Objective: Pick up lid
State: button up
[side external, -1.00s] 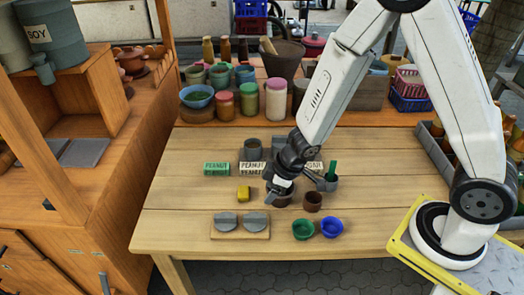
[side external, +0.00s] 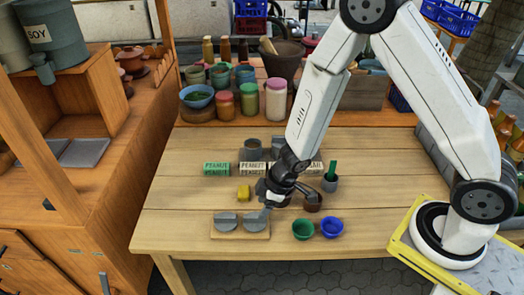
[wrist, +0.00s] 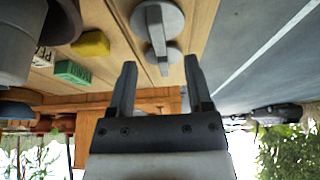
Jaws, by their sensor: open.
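Two grey round lids with raised handles, the left lid (side external: 226,222) and the right lid (side external: 253,222), lie side by side on a small wooden board (side external: 240,236) near the table's front edge. My gripper (side external: 268,205) is just above and right of the right lid, close to it in the side external view. In the wrist view my gripper (wrist: 160,75) is open and empty. A grey lid (wrist: 158,22) with its bar handle shows there ahead of the fingertips, roughly centred between them.
A yellow block (side external: 243,193) lies behind the board. A green bowl (side external: 303,229) and a blue bowl (side external: 332,227) stand right of it. A brown cup (side external: 313,202) is near my gripper. Labelled blocks, one a green block (side external: 216,169), line the back.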

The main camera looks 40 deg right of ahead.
aim_at(255, 216)
jog(key=shift+x, duration=2.6)
jog(key=shift+w, duration=0.1)
grip_shut()
